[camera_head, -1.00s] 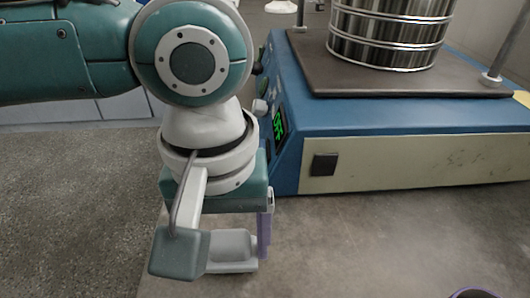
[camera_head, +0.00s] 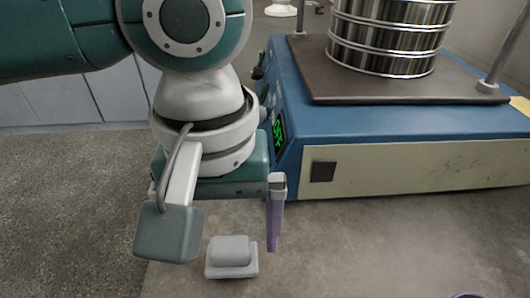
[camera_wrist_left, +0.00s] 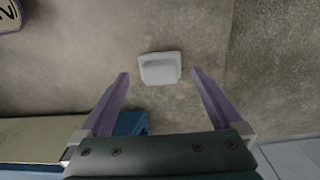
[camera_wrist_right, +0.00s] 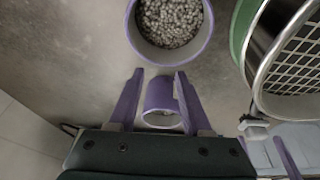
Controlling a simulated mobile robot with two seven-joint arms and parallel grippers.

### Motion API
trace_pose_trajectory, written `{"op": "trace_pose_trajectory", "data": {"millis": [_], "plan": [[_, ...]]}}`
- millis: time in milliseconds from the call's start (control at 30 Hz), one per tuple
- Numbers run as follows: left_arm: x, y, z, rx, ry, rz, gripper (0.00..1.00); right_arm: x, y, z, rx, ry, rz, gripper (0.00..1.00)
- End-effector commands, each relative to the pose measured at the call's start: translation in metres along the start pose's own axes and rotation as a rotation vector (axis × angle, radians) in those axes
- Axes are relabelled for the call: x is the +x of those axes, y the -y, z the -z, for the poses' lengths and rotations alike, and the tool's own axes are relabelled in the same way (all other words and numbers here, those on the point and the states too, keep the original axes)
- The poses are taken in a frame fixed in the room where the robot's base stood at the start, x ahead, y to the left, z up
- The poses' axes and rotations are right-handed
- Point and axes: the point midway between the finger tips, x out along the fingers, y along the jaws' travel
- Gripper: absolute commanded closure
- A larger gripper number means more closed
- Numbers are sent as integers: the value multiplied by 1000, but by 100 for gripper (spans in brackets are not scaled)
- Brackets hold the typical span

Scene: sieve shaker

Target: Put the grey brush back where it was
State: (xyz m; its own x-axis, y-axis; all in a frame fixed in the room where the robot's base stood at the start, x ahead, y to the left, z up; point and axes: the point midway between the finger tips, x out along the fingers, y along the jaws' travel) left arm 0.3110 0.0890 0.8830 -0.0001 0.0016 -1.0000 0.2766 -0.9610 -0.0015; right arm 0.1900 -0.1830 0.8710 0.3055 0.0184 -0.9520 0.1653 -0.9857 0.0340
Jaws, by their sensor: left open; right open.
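The grey brush (camera_head: 231,258), a pale block on a flat base, lies on the grey table in front of the shaker. It also shows in the left wrist view (camera_wrist_left: 160,68), just beyond and between the fingertips. My left gripper (camera_wrist_left: 160,78) is open and empty, above the brush and apart from it. In the head view only one purple finger shows clearly, to the right of the brush. My right gripper (camera_wrist_right: 159,75) is open over a small purple cup (camera_wrist_right: 160,92); I cannot tell whether the cup stands between the fingers or below them.
The blue sieve shaker (camera_head: 400,125) with its metal sieve stack (camera_head: 385,40) stands behind and right of the brush. A purple-rimmed bowl of pellets (camera_wrist_right: 133,30) and a sieve (camera_wrist_right: 262,85) show in the right wrist view.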

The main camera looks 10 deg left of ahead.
Motion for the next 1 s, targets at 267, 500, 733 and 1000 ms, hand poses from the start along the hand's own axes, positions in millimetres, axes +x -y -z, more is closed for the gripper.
{"op": "trace_pose_trajectory", "data": {"millis": [267, 500, 733, 1000], "plan": [[-66, 0, 1, 0, -2, -2, 0, -20, -1, 6, 0, 0, 0, 51], [-90, 0, 0, -1, 0, -1, 0, -24, -1, 8, 0, 0, 0, 51], [-86, -8, -9, 53, 9, -40, 0, -24, -1, 8, 0, -1, 0, 51], [-62, -49, -58, 345, -55, -350, 0, -24, -1, 8, 0, -1, 0, 51]]}}
